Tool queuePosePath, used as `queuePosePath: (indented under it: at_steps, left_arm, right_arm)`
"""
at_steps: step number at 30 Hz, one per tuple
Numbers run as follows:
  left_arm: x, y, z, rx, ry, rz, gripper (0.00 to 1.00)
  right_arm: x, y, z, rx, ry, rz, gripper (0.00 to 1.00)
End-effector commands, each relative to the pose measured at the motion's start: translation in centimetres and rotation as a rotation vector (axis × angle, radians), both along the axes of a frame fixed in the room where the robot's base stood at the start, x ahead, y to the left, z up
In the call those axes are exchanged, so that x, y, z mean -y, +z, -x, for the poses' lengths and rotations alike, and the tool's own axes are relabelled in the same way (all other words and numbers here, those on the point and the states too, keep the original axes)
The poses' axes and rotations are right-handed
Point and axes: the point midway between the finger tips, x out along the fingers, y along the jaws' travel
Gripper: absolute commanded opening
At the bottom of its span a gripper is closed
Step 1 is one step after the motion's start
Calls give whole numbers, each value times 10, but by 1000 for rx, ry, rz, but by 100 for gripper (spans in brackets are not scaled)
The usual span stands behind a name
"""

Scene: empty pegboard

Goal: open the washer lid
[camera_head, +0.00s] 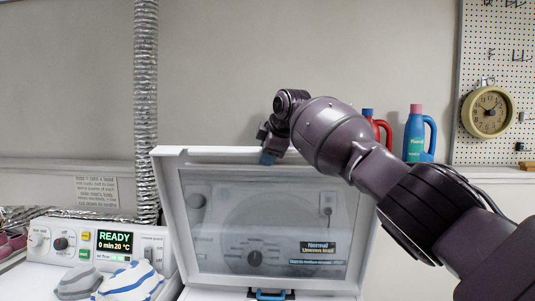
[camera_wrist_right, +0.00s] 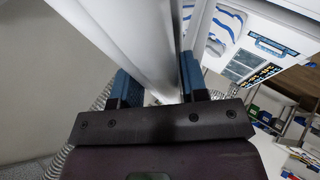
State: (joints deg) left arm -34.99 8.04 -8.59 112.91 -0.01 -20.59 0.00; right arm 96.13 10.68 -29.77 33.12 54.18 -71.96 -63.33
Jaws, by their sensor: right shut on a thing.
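The washer lid (camera_head: 215,155), a white frame around a grey reflective glass panel, stands raised and nearly upright in the middle of the head view. My right gripper (camera_head: 270,150) is at its top edge, with a blue finger in front of the frame. In the right wrist view my right gripper (camera_wrist_right: 158,88) has its two blue fingers on either side of the white lid edge (camera_wrist_right: 145,40), shut on it. The washer opening is hidden.
A white machine with a lit READY panel (camera_head: 115,242) stands at the left, with striped cloths (camera_head: 130,285) on it. Red (camera_head: 377,128) and blue (camera_head: 416,138) bottles stand behind at the right, near a clock (camera_head: 488,111) on a pegboard. A silver duct (camera_head: 146,90) runs up the wall.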

Motion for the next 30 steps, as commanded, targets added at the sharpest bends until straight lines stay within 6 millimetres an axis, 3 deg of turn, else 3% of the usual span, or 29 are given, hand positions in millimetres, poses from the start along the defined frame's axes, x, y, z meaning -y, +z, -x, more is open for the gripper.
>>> queuePosePath:
  at_steps: [5, 6, 9, 22, 30]
  left_arm:
    - [0, -1, 1, -2, 0, 0, 43]
    - [0, -1, 1, -2, 0, 0, 43]
    - [0, -1, 1, -2, 0, -1, 43]
    - [0, -4, 1, -2, 0, -1, 43]
    - [0, -13, -2, 6, -2, -2, 43]
  right_arm:
    - [2, -3, -1, -5, -5, 3, 0]
    - [2, -3, -1, -5, -5, 3, 43]
    - [1, -3, -1, -4, -5, 2, 59]
    - [3, 3, 3, -1, -1, -1, 61]
    - [18, 30, 24, 2, -1, 0, 61]
